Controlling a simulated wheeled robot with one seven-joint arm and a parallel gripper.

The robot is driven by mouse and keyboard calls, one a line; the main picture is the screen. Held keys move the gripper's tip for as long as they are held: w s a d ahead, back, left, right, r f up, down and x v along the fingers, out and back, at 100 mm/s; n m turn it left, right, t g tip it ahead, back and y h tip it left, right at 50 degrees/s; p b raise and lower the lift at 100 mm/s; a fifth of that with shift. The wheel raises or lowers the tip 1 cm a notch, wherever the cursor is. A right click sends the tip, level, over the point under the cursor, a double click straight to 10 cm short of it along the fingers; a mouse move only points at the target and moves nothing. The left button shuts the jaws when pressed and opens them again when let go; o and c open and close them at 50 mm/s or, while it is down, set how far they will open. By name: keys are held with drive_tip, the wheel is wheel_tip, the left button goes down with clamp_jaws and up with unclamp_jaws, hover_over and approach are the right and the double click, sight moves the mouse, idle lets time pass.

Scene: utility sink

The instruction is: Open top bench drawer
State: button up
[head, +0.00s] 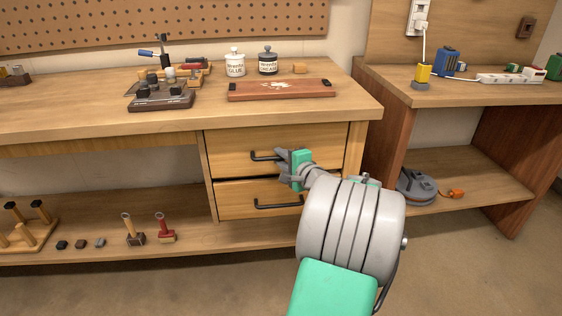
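The bench's top drawer (232,142) has a pale wooden front under the right part of the benchtop and looks closed or nearly so. Its black bar handle (262,157) runs across the front, and its right end is hidden by my gripper. My gripper (280,162), grey with a green part, is at the right end of this handle, close to it or touching. Whether the fingers are around the handle or only beside it cannot be told. The lower drawer (236,200) sits below with its own black handle (277,205) and looks closed.
The benchtop (60,114) holds a reddish-brown wooden board (300,94), two labelled jars and a tool stand (160,98). A lower shelf (90,245) with small tools is at left. A second bench (392,150) stands at right, with a grey device (416,186) on its shelf.

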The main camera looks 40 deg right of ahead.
clamp_jaws()
idle(1.4)
